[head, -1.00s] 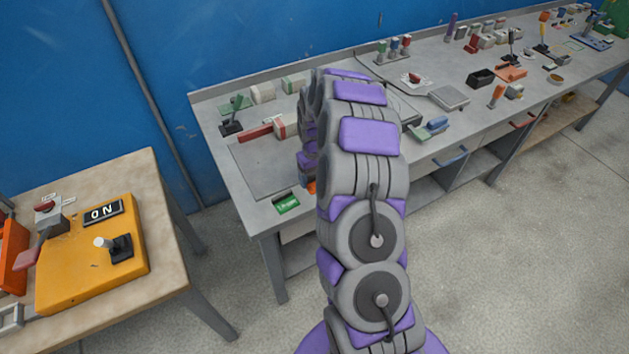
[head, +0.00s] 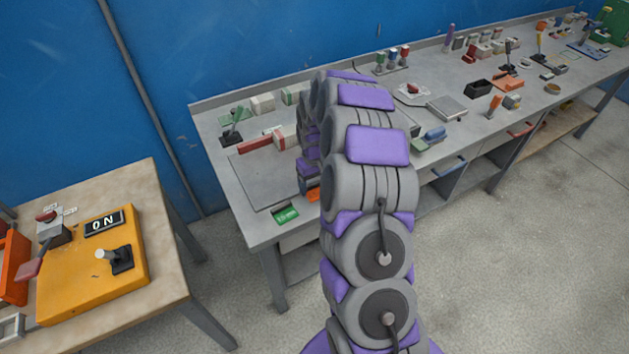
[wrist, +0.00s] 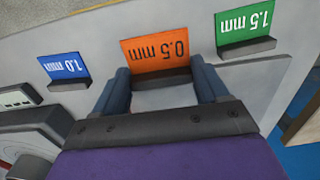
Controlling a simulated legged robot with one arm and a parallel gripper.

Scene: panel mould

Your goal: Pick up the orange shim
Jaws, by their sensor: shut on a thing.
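The orange shim (wrist: 155,52) is a flat plate marked "0.5 mm", seen upside down in the wrist view. My gripper (wrist: 162,78) has one dark blue finger at each side of the shim's lower part, shut on it. The shim still appears level with its neighbours, near the bench surface. In the head view only a small orange patch of the shim (head: 313,194) shows at the bench's front edge; my arm hides the gripper.
A blue "1.0 mm" shim (wrist: 62,66) and a green "1.5 mm" shim (wrist: 246,27) stand on either side. A yellow box (head: 90,265) marked ON sits on the left table. The bench (head: 235,205) carries several blocks and tools.

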